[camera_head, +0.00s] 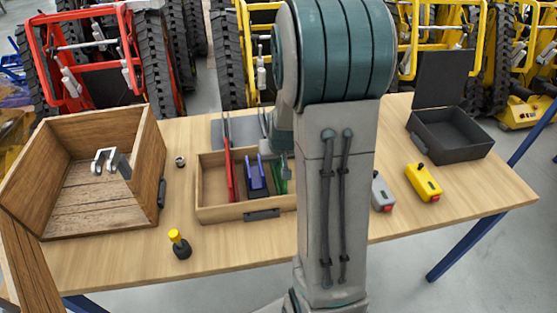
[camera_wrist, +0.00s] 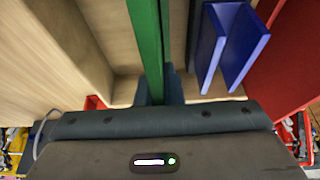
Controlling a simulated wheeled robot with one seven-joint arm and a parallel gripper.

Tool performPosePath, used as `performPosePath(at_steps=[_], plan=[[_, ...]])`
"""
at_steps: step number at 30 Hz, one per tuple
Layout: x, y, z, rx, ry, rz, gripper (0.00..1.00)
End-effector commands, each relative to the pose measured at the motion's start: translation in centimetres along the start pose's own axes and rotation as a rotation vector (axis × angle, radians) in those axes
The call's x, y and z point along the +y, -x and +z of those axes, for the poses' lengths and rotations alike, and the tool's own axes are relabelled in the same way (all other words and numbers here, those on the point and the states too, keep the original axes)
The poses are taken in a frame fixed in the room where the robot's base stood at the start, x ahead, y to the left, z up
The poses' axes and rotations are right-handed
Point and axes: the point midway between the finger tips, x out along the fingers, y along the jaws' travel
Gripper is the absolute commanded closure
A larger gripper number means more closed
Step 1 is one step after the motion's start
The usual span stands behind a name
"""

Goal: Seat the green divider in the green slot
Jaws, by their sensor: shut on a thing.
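The green divider (camera_head: 282,178) is at the right part of the shallow wooden box (camera_head: 237,213) in the head view. It is a long upright green strip in the wrist view (camera_wrist: 147,40). My gripper (camera_wrist: 158,88) is shut on the green divider, which stands between its fingers. In the head view my arm hides most of the gripper and the box's right end. I cannot make out the green slot, nor whether the divider's lower edge is in it. A blue double-walled piece (camera_head: 256,176) stands beside the divider, apart from it.
A red divider (camera_head: 229,176) stands in the box left of the blue piece. A large open wooden crate (camera_head: 60,215) is at the left. A black-and-yellow button (camera_head: 179,243), a yellow control box (camera_head: 423,182) and an open black case (camera_head: 452,150) are on the table.

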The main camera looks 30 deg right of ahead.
Motion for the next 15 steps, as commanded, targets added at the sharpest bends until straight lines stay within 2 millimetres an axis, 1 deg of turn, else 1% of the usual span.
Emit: performPosePath(at_steps=[2,3,4,5,15], plan=[[0.0,-0.38,0.15,0.0,0.0,0.0,1.0],[0.0,-0.24,0.09,0.0,0.0,0.0,0.85],[0.0,-0.21,0.08,0.0,0.0,0.0,0.76],[0.0,-0.21,0.08,0.0,0.0,0.0,0.71],[0.0,0.03,-0.02,0.0,0.0,0.0,0.71]])
